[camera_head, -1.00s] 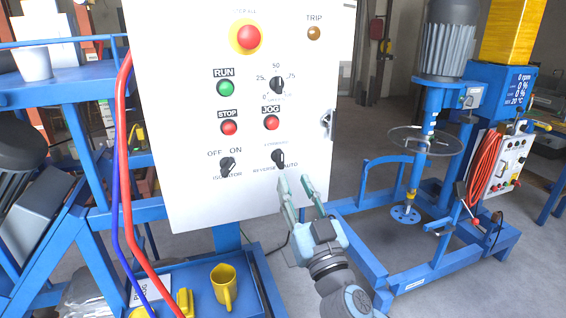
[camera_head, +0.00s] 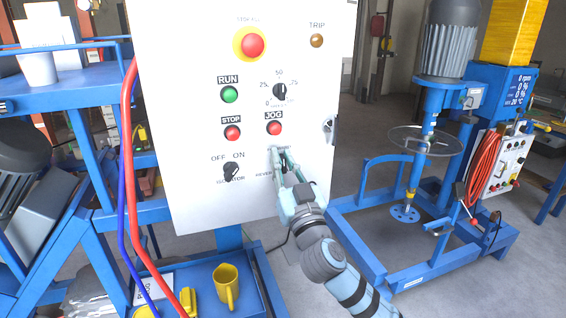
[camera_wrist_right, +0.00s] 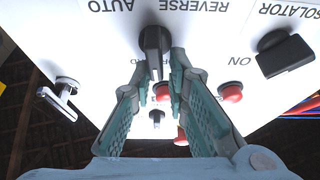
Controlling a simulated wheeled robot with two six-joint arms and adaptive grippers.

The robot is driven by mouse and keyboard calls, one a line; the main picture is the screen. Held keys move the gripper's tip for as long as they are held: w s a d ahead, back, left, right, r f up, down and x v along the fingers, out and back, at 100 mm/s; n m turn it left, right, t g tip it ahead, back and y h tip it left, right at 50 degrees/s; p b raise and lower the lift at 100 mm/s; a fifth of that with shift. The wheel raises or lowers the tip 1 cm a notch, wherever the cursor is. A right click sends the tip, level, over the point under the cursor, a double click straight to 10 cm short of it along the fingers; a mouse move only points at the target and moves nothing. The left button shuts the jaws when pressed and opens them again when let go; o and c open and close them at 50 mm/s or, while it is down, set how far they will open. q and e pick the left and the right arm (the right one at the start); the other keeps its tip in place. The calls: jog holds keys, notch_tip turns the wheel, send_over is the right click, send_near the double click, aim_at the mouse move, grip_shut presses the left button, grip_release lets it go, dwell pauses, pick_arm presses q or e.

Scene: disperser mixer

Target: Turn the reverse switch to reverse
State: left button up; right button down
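The reverse switch (camera_wrist_right: 153,42) is a black knob on the white control panel (camera_head: 190,140), beside the upside-down words REVERSE and AUTO in the right wrist view. Its exact setting is hard to tell. In the head view my right gripper (camera_head: 278,155) covers it. In the wrist view my right gripper (camera_wrist_right: 158,68) has its two teal fingers apart, with the tips near the knob, one towards each side. I cannot tell whether either finger touches it. My left gripper is not in view.
The isolator switch (camera_head: 231,171) sits left of my gripper, and the red jog button (camera_head: 274,128) and stop button (camera_head: 233,133) sit above. A panel latch (camera_head: 329,129) is at the right edge. A blue mixer frame (camera_head: 430,260) stands right; a yellow mug (camera_head: 226,287) is below.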

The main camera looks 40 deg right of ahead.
jog(key=shift+n, duration=0.4)
jog(key=n+y+p, duration=0.1)
jog(key=n+y, duration=0.1)
jog(key=n, duration=0.2)
jog(key=n+y+p, duration=0.2)
jog(key=n, duration=0.2)
jog(key=n+y+p, duration=0.1)
jog(key=n+y, duration=0.1)
jog(key=n, duration=0.2)
jog(key=shift+w+a, duration=0.2)
jog(key=shift+a, duration=0.15)
jog(key=shift+w+a+f+n+g+y+p, duration=0.1)
jog(key=shift+n+g+y+p, duration=0.2)
jog(key=shift+n+p, duration=0.6)
jog(key=shift+f+n+g+y+p, duration=0.1)
jog(key=shift+n+g+y+p, duration=0.15)
jog(key=shift+n+p, duration=0.6)
jog(key=c, duration=1.7)
grip_release()
jog(key=shift+s+d+f, duration=0.15)
jog(key=shift+s+d, duration=0.05)
jog(key=shift+d, duration=0.05)
